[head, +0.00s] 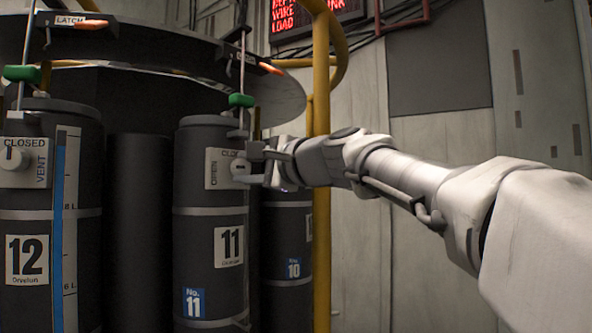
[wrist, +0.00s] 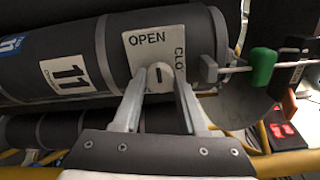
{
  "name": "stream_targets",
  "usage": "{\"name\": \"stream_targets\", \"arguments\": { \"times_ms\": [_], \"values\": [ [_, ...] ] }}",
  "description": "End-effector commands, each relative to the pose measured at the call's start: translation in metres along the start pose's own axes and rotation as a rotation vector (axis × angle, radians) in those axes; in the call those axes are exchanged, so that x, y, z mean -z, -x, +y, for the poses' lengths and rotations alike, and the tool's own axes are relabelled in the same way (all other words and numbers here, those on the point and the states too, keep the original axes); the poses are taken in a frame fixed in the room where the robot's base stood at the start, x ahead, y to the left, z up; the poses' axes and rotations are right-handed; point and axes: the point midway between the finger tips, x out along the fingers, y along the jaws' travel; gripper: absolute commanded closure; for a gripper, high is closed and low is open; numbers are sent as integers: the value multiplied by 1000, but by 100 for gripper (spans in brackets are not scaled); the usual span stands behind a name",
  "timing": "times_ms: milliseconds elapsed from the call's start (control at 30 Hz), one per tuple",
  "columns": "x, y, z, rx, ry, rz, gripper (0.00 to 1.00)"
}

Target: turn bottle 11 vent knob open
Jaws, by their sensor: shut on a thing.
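Bottle 11 (head: 195,250) is a dark upright cylinder with white and blue "11" labels; it also shows in the wrist view (wrist: 83,60). Its vent knob (head: 240,167) is light grey, on a white plate (head: 214,168) marked OPEN at left and CLOSED on top. My gripper (head: 254,166) reaches in from the right and is shut on the knob. In the wrist view, the knob (wrist: 159,80) lies between the two fingers (wrist: 160,92). Its dark mark lines up toward OPEN. The knob's sides are partly hidden by the fingers.
Bottle 12 (head: 25,220), with its own knob (head: 14,160) near CLOSED, stands at left. Bottle 10 (head: 288,235) is partly behind bottle 11. A yellow pole (head: 321,240) stands close behind my wrist. A green-handled latch (head: 241,100) is above bottle 11.

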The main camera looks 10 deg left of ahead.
Motion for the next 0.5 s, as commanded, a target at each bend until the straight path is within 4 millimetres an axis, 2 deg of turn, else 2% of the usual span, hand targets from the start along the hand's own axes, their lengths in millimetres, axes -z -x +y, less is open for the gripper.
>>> {"name": "stream_targets", "arguments": {
  "times_ms": [267,300,433,500],
  "values": [
    [0,0,1,-2,2,0,100],
    [0,0,1,-2,2,0,51],
    [0,0,0,-1,1,0,29],
    [0,0,0,-1,1,0,29]
  ]
}}
